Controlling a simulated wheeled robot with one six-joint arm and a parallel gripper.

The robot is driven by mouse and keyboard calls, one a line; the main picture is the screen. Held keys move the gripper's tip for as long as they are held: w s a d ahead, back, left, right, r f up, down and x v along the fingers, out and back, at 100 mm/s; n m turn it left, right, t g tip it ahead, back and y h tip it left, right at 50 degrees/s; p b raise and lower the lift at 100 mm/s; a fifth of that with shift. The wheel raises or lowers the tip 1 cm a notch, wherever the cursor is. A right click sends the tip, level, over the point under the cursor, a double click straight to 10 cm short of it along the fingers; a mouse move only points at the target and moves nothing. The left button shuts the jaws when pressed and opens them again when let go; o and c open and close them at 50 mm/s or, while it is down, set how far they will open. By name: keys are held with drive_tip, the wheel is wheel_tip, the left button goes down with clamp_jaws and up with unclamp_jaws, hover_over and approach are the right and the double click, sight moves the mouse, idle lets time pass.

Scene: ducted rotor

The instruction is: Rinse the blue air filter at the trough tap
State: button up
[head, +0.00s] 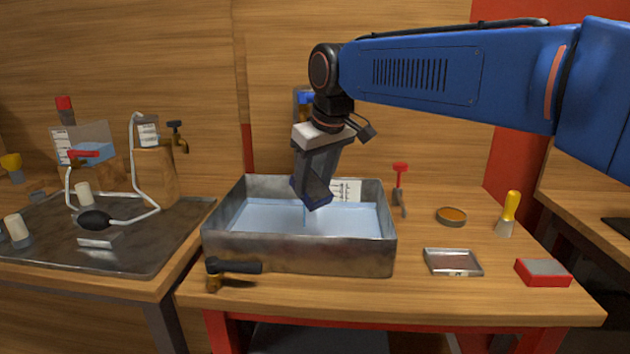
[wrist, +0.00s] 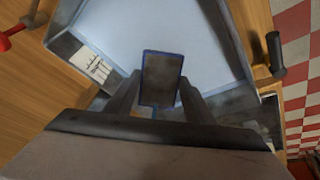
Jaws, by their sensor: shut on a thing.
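The blue air filter (wrist: 161,78) is a small block with a blue frame and a dark grey-brown face. My gripper (wrist: 158,88) is shut on it, one finger on each side. In the head view my gripper (head: 313,182) points down over the metal trough (head: 300,256), with the filter (head: 319,202) at its tip, tilted and above the pale blue trough inside. A thin bluish line shows beside the filter; I cannot tell if it is running water. A blue-topped fitting (head: 304,98), perhaps the trough tap, is on the back wall, mostly hidden by my wrist.
A black-handled brass valve (head: 230,268) is at the trough's front left. A red-handled tool (head: 399,185), round tin (head: 451,216), metal tray (head: 453,262), yellow-handled scraper (head: 508,214) and red block (head: 543,272) lie right. A cluttered dark tray (head: 135,258) is left.

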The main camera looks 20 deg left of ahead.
drive_tip(key=shift+w+d, duration=0.15)
drive_tip(key=shift+w+d, duration=0.2)
drive_tip(key=shift+w, duration=0.1)
idle(0.3)
drive_tip(key=shift+s+a, duration=0.15)
drive_tip(key=shift+s, duration=0.05)
drive_tip(key=shift+s+a, duration=0.2)
drive_tip(key=shift+s, duration=0.05)
drive_tip(key=shift+w+d, duration=0.15)
idle(0.5)
drive_tip(key=shift+w+d, duration=0.25)
drive_tip(key=shift+w, duration=0.05)
